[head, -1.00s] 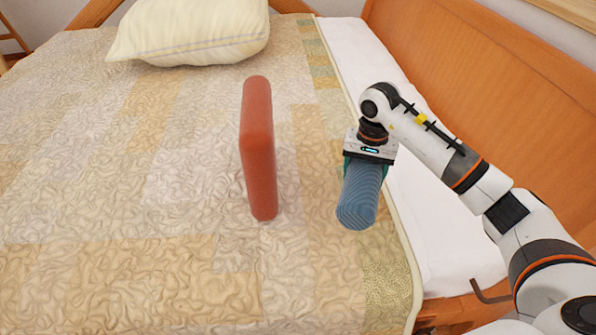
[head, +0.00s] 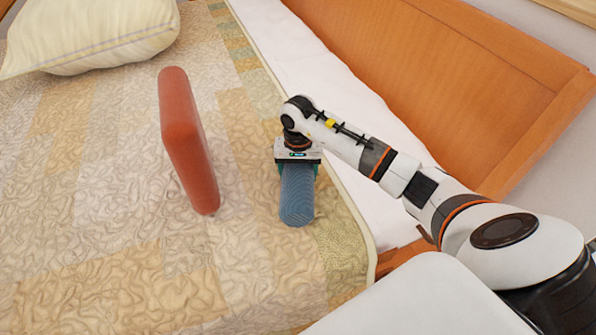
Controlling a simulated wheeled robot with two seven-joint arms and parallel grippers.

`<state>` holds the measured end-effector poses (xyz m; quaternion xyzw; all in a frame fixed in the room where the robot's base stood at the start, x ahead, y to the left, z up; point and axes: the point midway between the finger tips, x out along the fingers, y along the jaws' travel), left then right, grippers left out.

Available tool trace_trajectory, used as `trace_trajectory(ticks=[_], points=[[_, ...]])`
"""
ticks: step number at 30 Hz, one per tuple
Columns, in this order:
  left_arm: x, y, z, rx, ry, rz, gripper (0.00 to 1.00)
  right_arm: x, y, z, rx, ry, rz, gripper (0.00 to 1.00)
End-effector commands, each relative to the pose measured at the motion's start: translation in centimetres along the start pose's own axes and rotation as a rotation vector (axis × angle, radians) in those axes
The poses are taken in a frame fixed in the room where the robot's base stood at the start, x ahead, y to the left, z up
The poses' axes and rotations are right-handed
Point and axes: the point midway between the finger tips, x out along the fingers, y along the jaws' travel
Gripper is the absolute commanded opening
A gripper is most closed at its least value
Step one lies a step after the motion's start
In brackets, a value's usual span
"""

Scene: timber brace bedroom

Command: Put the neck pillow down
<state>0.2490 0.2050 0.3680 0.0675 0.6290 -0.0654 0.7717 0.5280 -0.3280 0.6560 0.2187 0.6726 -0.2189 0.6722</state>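The neck pillow, a blue ribbed roll (head: 297,196), hangs below my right gripper (head: 297,172) over the right side of the patterned quilt. The gripper points down, and its teal fingers show at both sides of the roll's upper end, shut on it. The roll's lower end faces me; I cannot tell whether it touches the quilt. The bed (head: 110,270) lies under it. My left gripper is not in view.
A red upright block (head: 187,140) stands on the quilt left of the roll. A cream pillow (head: 95,32) lies at the back left. An orange wooden board (head: 460,80) runs along the bed's right side. The quilt in front is clear.

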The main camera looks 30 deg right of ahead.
Motion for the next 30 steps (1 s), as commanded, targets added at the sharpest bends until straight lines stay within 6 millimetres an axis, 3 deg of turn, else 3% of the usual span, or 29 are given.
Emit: trace_trajectory(ticks=[8, 9, 12, 24, 30], points=[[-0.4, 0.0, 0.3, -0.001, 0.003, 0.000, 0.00, 0.2, 0.0, 0.0, 0.000, -0.001, 0.002, 0.37], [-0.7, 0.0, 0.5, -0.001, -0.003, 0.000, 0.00, 0.2, 0.0, 0.0, 0.000, 0.000, 0.001, 0.75], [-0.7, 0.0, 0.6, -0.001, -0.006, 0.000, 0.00, 0.2, 0.0, 0.0, 0.000, 0.000, 0.001, 0.90], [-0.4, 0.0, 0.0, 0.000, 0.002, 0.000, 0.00, -0.1, 0.0, 0.0, 0.000, 0.001, 0.000, 0.90], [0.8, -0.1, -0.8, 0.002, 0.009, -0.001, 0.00, -4.0, 0.0, 0.1, -0.002, -0.006, 0.001, 0.90]])
